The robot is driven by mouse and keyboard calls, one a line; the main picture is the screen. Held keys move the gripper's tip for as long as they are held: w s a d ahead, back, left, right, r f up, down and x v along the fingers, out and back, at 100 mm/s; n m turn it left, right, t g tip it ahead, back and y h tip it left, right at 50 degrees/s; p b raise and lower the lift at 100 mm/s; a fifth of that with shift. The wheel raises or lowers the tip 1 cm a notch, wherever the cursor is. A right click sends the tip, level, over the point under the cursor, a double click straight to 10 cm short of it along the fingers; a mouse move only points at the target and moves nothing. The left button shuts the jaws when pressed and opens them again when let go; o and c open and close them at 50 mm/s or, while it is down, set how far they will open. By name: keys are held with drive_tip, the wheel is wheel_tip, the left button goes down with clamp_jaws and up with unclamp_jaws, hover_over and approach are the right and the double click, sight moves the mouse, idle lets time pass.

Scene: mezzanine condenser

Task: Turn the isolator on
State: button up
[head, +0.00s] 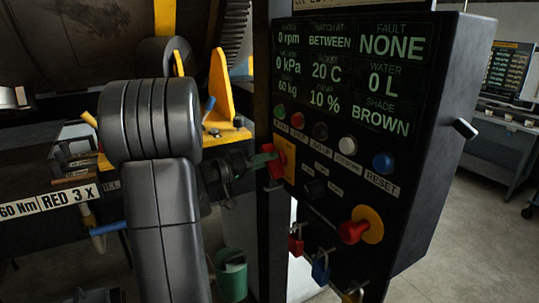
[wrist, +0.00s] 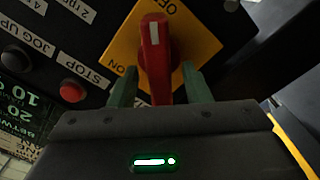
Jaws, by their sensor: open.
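The isolator is a red rotary handle (wrist: 153,45) on a yellow square plate (wrist: 190,45) with OFF and ON lettering. In the wrist view the handle's white mark is at its upper end, near OFF; ON is at the lower left of the plate. My gripper (wrist: 159,76) is open, its two green fingers on either side of the handle's lower part, with slight gaps visible. In the head view the yellow plate (head: 289,157) is on the left edge of the black panel, and my gripper (head: 262,161) reaches it from the left, partly hiding the handle.
The black control panel (head: 430,195) carries displays, a row of buttons, a black selector (head: 315,190) and a red knob on a yellow disc (head: 354,230). Padlocks (head: 321,267) hang below. A yellow bracket (head: 222,90) stands behind my arm. A green bin (head: 231,275) is on the floor.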

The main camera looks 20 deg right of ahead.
drive_tip(key=shift+w+d, duration=0.1)
drive_tip(key=shift+d, duration=0.75)
clamp_jaws()
